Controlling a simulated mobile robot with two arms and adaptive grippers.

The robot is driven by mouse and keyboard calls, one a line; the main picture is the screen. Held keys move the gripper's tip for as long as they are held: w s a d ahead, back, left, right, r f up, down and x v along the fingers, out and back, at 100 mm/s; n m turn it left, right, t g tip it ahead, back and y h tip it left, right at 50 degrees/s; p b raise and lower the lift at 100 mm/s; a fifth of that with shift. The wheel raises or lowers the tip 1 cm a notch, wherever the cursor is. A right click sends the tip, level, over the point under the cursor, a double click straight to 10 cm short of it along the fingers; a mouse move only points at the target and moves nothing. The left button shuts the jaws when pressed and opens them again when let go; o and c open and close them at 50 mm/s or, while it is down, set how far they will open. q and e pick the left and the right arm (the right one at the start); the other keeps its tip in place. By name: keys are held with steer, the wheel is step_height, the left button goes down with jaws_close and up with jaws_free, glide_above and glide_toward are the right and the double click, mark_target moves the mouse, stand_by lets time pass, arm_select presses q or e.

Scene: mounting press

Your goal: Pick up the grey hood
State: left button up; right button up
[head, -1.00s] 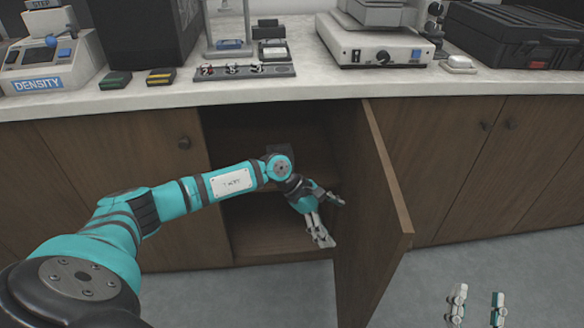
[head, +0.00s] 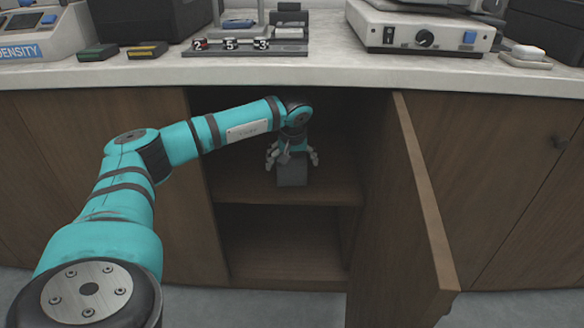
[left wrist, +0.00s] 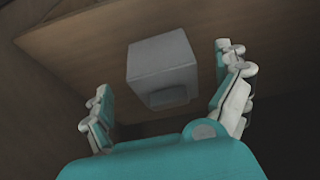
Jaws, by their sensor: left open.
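The grey hood (head: 292,174) is a small box-like block on the upper shelf inside the open cabinet. In the left wrist view the hood (left wrist: 162,66) lies ahead, between and a little beyond my spread fingers, with a darker recess or raised part on its near lower face. My left gripper (head: 292,158) is open, reaching into the cabinet at the hood, with a finger on either side in the head view. In the left wrist view my left gripper (left wrist: 170,95) shows clear gaps on both sides of the hood. My right gripper is out of view.
The open cabinet door (head: 420,210) stands out to the right of my left arm. The upper shelf (head: 240,188) is otherwise clear, and the lower compartment (head: 280,242) looks empty. The countertop (head: 130,72) overhangs the opening and carries several instruments.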

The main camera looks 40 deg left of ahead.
mark_target(292, 154)
arm_select(q)
steer(key=shift+w+a, duration=0.35)
steer(key=shift+w+a+b, duration=0.6)
steer(key=shift+w+a, duration=0.25)
steer(key=shift+w, duration=0.1)
steer(key=shift+b+x, duration=0.55)
steer(key=shift+x, duration=0.6)
steer(key=shift+w+a+f, duration=0.3)
steer(key=shift+a+f, duration=0.05)
steer(key=c, duration=1)
